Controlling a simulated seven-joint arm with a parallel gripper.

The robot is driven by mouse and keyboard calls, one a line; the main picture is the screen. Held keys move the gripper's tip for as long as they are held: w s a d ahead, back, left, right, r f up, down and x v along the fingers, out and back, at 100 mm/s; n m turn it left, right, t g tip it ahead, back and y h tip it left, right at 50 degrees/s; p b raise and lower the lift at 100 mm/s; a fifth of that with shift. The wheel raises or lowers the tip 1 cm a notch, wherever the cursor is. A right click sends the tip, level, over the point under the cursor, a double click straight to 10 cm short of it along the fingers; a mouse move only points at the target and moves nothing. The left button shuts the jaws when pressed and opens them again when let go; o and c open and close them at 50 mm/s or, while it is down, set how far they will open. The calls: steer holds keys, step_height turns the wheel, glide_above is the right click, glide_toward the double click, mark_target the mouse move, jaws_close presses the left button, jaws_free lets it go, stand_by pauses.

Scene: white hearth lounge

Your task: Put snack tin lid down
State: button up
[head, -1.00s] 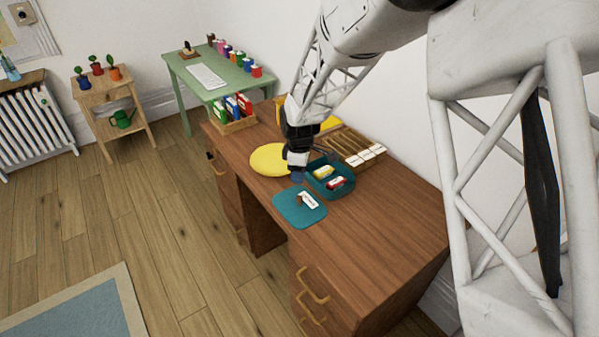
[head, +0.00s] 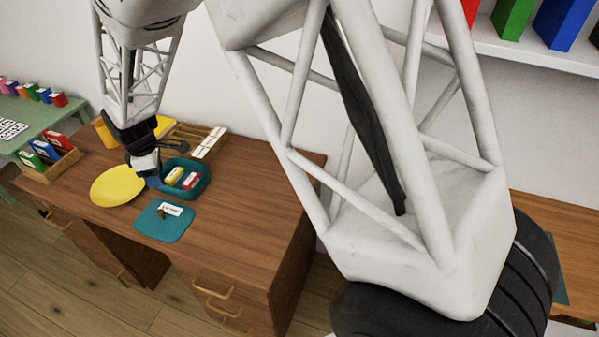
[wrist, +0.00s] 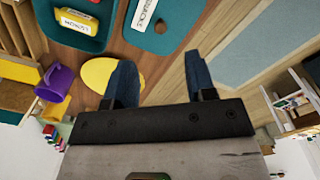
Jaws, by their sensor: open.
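The snack tin lid (head: 150,229), a flat teal square with a white label and a brown knob, lies on the desk. It also shows at the top of the wrist view (wrist: 178,38). The open teal tin (head: 205,186) stands just behind it, holding a yellow and a red packet; part of it shows at the wrist view's top left (wrist: 95,42). My gripper (head: 154,182) is above the desk, behind the lid and beside the tin. Its two blue fingers (wrist: 163,82) are apart with nothing between them. The lid is clear of the fingers.
A yellow disc (head: 115,186) lies left of the lid. A wooden tray with white-labelled items (head: 207,145) stands behind the tin. A holder with coloured books (head: 62,160) stands at the desk's left end. The desk's right part (head: 255,200) is bare.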

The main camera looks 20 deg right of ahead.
steer(key=s+d+r+m+t, duration=0.1)
steer(key=s+d+r+m, duration=0.7)
steer(key=s+d+r, duration=0.7)
steer(key=s+d+r+m, duration=0.2)
steer(key=s+d+m, duration=0.2)
steer(key=s, duration=0.5)
steer(key=s+d+r+m+t, duration=0.1)
steer(key=s+d+m, duration=0.3)
steer(key=s+d, duration=0.4)
steer(key=shift+s+r+m, duration=0.3)
steer(key=shift+s+r, duration=0.35)
steer(key=shift+s, duration=0.4)
